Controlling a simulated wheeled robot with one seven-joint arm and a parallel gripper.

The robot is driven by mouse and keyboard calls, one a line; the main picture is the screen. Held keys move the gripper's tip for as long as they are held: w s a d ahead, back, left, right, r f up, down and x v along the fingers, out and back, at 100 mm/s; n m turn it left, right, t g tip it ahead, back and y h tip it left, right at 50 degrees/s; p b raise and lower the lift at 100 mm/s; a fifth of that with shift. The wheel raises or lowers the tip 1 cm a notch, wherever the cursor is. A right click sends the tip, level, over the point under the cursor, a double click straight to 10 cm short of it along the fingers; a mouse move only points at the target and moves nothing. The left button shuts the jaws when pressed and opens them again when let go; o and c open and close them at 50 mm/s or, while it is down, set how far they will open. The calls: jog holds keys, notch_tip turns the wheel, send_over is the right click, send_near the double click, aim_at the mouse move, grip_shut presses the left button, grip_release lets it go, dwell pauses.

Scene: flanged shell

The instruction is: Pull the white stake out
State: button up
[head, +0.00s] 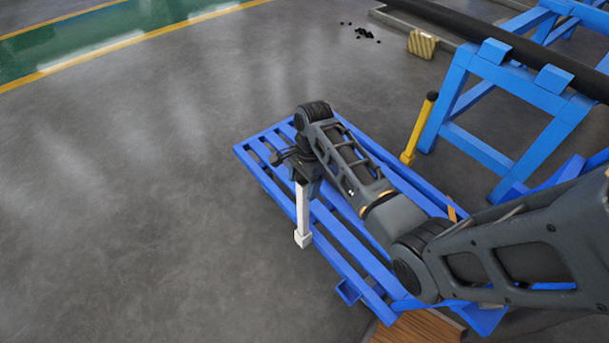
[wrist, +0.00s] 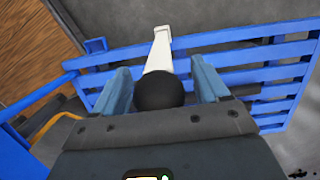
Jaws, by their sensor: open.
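The white stake (head: 302,208) stands upright at the near left edge of the blue slatted cart (head: 348,240), with a wider white block at its lower end. In the wrist view the stake (wrist: 159,55) has a round black knob at its top, and that knob lies between the two fingers of my gripper (wrist: 160,88). The fingers are open, with a visible gap on each side of the knob. In the head view my gripper (head: 300,170) is right at the stake's top and hides the knob.
A yellow stake (head: 416,130) with a black top stands at the cart's far side. Behind it is a blue frame (head: 530,85) carrying a long dark pipe (head: 520,45). A yellow-striped block (head: 421,44) lies farther back. Open grey floor (head: 130,200) lies left of the cart.

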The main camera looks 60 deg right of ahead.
jog(key=shift+f, duration=0.2)
grip_shut()
jog(key=shift+r, duration=0.1)
dwell(0.5)
jog(key=shift+r+p, duration=5)
jog(key=shift+p, duration=0.7)
